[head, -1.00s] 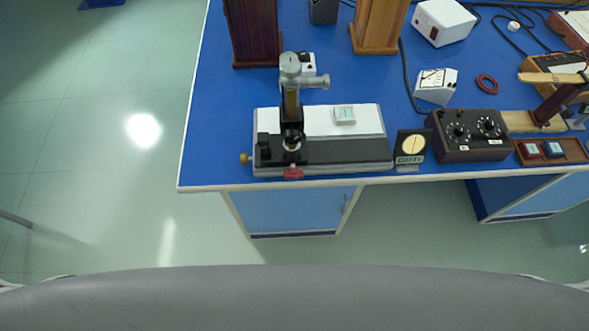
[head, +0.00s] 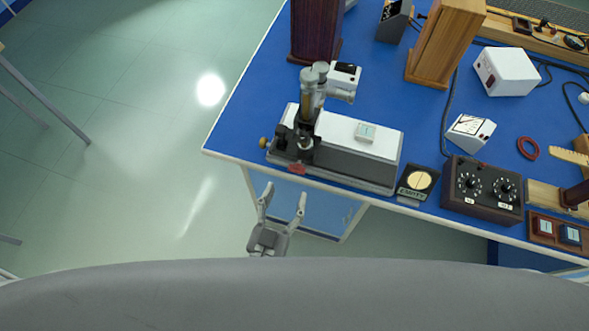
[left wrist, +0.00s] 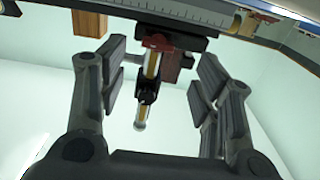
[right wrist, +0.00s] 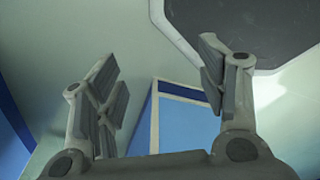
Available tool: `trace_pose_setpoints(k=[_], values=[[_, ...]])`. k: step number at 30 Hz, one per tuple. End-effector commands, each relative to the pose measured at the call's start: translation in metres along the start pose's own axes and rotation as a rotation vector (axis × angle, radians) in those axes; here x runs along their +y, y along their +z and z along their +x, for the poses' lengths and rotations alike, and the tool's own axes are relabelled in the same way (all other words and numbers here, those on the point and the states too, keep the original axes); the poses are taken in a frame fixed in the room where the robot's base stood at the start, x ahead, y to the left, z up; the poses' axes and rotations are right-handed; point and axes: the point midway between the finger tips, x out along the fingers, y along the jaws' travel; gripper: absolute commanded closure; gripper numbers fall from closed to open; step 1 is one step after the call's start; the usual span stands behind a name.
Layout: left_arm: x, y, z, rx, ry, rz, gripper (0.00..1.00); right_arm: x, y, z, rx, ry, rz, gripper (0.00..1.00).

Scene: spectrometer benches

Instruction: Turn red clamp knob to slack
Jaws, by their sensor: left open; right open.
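The red clamp knob (head: 297,168) is on the front edge of the instrument's dark base, below the upright brass-and-grey microscope tube (head: 310,95). In the left wrist view the red knob (left wrist: 157,43) shows between and beyond the fingers, apart from them. My left gripper (head: 283,192) is open and empty, in front of the bench edge and below the knob. It also shows open in the left wrist view (left wrist: 160,85). My right gripper (right wrist: 160,75) is open and empty in the right wrist view; it is not visible in the head view.
The instrument's white-topped base (head: 385,140) stands near the front edge of the blue bench (head: 235,130). A small dark stand with a round disc (head: 418,182) and a dark box with two dials (head: 483,190) are to its right.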

Motion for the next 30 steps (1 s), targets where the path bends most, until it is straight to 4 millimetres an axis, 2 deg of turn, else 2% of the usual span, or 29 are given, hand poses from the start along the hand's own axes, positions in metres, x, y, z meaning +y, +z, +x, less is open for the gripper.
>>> trace_pose_setpoints(k=[6,12,18,26,30], values=[[0.0,-0.002,0.04,0.001,0.0,0.001,0.41,0.002,-0.001,-0.011,0.001,0.002,-0.001,0.34],[0.0,0.0,0.064,-0.002,0.0,0.0,0.41,0.01,-0.001,-0.015,0.0,0.012,0.001,0.34],[0.0,0.001,0.074,-0.003,0.0,-0.001,0.41,0.013,-0.001,-0.016,0.001,0.015,0.002,0.34],[0.0,0.001,0.075,-0.003,0.0,0.0,0.41,0.013,-0.002,-0.016,0.003,0.015,0.001,0.34],[0.0,0.001,0.074,-0.003,0.0,0.0,0.58,0.013,-0.003,-0.016,0.003,0.015,0.001,0.34]])
